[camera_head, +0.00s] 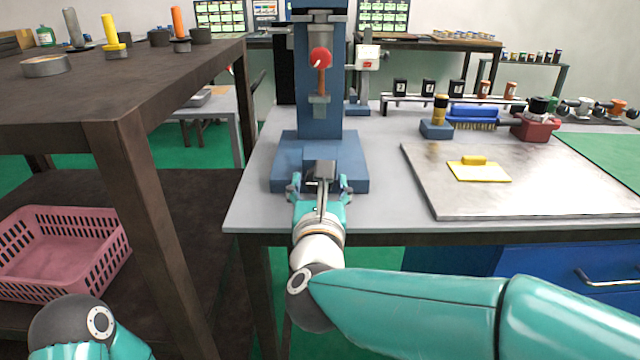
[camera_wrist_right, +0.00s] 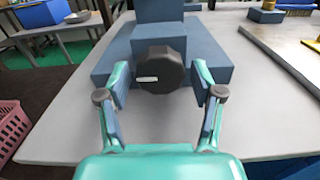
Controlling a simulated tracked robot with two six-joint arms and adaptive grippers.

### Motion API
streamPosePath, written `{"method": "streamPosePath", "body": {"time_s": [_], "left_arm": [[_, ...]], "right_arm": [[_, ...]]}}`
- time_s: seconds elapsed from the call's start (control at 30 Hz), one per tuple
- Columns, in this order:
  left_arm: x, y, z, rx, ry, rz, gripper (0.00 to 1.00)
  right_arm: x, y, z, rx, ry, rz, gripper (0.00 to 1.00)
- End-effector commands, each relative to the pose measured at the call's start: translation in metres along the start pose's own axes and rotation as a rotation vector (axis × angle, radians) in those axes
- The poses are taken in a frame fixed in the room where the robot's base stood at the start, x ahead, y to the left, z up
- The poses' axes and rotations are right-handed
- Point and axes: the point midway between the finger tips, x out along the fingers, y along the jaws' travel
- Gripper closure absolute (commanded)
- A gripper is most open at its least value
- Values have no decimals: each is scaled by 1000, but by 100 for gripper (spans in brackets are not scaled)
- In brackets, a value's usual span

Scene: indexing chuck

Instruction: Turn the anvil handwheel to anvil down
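The anvil handwheel (camera_wrist_right: 160,70) is a dark, many-sided knob with a white mark on its face, low on the front of the blue press (camera_head: 320,85). In the head view my right gripper (camera_head: 320,188) is at the front of the press base and mostly hides the handwheel. In the right wrist view my right gripper (camera_wrist_right: 160,78) is open, one finger on each side of the handwheel, with visible gaps. I cannot tell how far the fingertips reach along it. Only a joint of my left arm shows at the lower left; its gripper is out of view.
The press stands on a grey bench (camera_head: 390,190). A metal plate (camera_head: 540,195) with a yellow block (camera_head: 478,170) lies to the right. A dark brown table (camera_head: 130,85) and a pink basket (camera_head: 60,250) are at the left. A red knob (camera_head: 320,57) is higher on the press.

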Motion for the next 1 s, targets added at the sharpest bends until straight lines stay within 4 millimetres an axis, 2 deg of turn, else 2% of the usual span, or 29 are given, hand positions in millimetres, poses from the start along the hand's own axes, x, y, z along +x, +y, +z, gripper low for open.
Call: {"method": "streamPosePath", "body": {"time_s": [0.03,0.27,0.67,1.0], "left_arm": [[0,0,0,0,0,0,26],[0,0,0,0,0,0,26],[4,-2,0,0,0,0,26],[15,-5,0,0,0,0,26]], "right_arm": [[0,0,0,0,0,0,48],[0,0,0,0,0,-1,85],[0,-1,-1,-64,0,-2,85],[0,0,-1,-301,0,1,85]]}}
